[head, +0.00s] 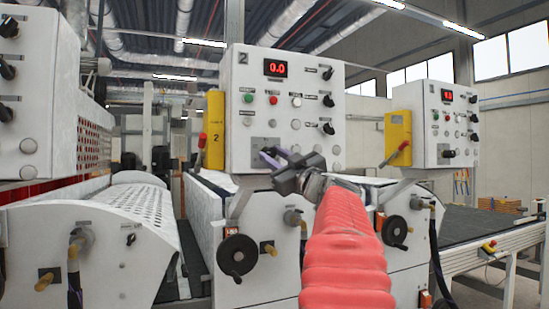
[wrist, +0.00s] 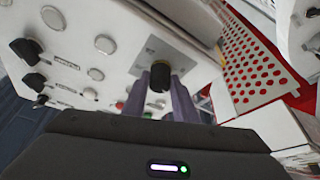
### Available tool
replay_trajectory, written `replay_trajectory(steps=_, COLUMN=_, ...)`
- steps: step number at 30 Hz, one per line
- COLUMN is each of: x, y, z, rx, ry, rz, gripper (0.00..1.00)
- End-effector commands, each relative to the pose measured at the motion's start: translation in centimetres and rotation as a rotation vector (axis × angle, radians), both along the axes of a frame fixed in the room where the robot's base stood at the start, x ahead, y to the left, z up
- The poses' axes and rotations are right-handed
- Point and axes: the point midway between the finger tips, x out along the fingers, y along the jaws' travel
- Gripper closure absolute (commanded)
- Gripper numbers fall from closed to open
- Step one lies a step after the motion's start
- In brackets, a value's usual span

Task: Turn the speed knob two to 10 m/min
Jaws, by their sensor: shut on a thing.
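The control panel marked 2 (head: 240,85) stands in the middle of the head view, with a red display (head: 275,68) reading 0.0. In the wrist view a black knob (wrist: 158,75) sits on a small metal plate near the panel's edge. In the head view this plate is at the lower left of panel 2, and my gripper covers the knob. My gripper (head: 268,157) reaches the panel there; its two purple-grey fingers (wrist: 158,87) are shut on the knob's sides in the wrist view. The knob's pointer and label cannot be read.
Several black knobs (head: 328,100) line the panel's right side, with coloured buttons (head: 273,99) beside them. A yellow box (head: 215,130) with a red lever is close on the left. A handwheel (head: 237,255) is below. Another panel (head: 430,120) stands at right.

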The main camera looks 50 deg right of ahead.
Motion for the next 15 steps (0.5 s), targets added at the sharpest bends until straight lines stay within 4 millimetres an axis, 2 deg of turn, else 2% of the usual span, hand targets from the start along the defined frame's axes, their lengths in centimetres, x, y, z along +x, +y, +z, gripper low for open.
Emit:
replay_trajectory(steps=1, x=0.01, y=-0.42, z=-0.57, rx=-0.001, ry=0.013, rz=-0.005, gripper=0.97)
replay_trajectory(steps=14, x=0.02, y=-0.41, z=-0.56, rx=-0.016, ry=0.021, rz=-0.005, gripper=0.97)
replay_trajectory(steps=15, x=0.04, y=-0.4, z=-0.56, rx=-0.016, ry=0.021, rz=-0.005, gripper=0.73)
